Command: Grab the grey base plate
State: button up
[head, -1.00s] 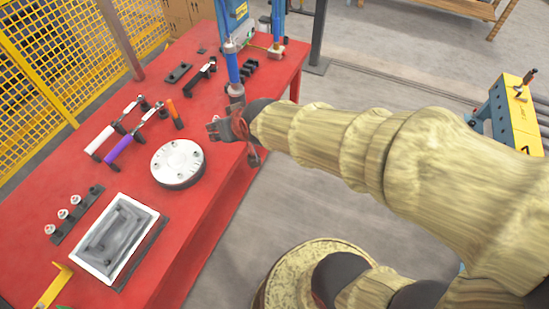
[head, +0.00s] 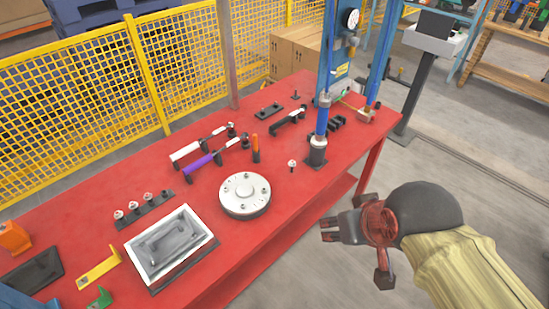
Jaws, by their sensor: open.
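A round grey plate (head: 245,196), which looks like the base plate, lies flat on the red table (head: 75,228) near its front edge. It has a raised centre and several small holes or bolts around the rim. My gripper (head: 329,229) is open and empty, to the right of the plate and apart from it. It appears beyond the table's front edge, with the floor behind it, and its fingers point left toward the table. Nothing covers the plate.
A grey tray (head: 152,275) with a white rim lies left of the plate. A blue press frame (head: 330,70) stands at the right. Yellow mesh fencing (head: 90,85) runs behind the table.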

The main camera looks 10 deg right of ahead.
aim_at(166, 242)
jog(key=u, duration=1.45)
jog(key=i+l+z, duration=0.1)
jog(key=l, duration=0.15)
jog(key=i+l+z, duration=0.1)
jog(key=l, duration=0.1)
